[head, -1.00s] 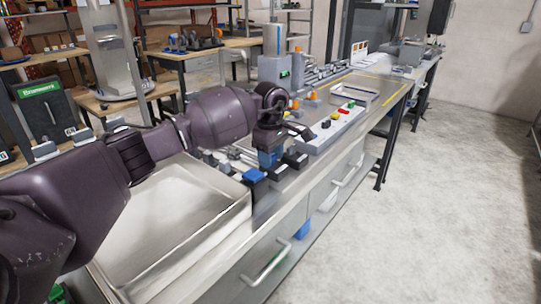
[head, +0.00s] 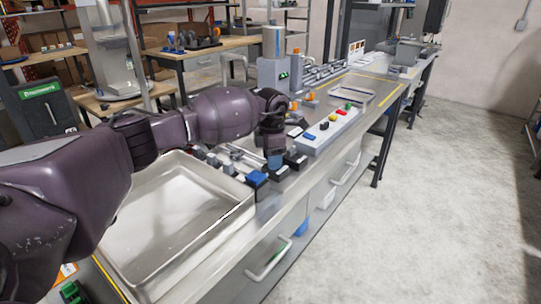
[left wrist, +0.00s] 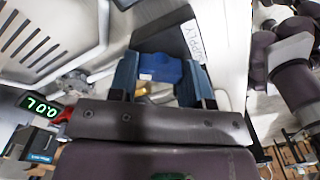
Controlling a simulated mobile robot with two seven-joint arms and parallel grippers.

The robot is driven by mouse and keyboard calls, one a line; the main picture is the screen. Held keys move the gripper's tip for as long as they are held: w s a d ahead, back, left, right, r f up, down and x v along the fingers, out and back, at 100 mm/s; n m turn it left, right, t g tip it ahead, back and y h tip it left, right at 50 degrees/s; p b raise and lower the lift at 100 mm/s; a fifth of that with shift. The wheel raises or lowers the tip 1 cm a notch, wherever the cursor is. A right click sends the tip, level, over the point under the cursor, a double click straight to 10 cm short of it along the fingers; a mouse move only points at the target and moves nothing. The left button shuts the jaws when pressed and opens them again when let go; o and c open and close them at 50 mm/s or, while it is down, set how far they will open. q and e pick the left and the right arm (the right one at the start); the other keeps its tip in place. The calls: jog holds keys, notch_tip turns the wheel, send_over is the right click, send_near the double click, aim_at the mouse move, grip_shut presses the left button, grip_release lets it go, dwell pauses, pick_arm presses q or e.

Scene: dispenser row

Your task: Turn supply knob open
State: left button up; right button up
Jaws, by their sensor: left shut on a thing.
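The supply knob (left wrist: 160,68) is a blue block-shaped handle in the left wrist view, beside a pale label reading SUPPLY (left wrist: 195,40). My left gripper (left wrist: 162,80) is shut on it, with one blue finger on each side. In the head view my left gripper (head: 273,161) points down at the bench among small black blocks. My right gripper is in neither view.
A metal tray (head: 128,262) lies left of the gripper, with a blue-topped black block (head: 257,179) near its corner. A button panel (head: 322,138) stands just right of the gripper. A grey dispenser with a green display (head: 281,73) stands behind. The floor at right is clear.

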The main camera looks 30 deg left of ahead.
pick_arm(q)
jog(key=shift+r+n+p, duration=0.2)
jog(key=shift+n+p, duration=0.15)
jog(key=shift+n, duration=0.55)
jog(key=n+p, duration=0.1)
jog(key=n, duration=0.1)
jog(key=shift+n, duration=0.3)
jog(key=shift+n+p, duration=0.35)
jog(key=shift+n, duration=0.35)
jog(key=shift+f+n+p, duration=0.1)
jog(key=shift+n+p, duration=0.2)
jog(key=shift+n, duration=0.6)
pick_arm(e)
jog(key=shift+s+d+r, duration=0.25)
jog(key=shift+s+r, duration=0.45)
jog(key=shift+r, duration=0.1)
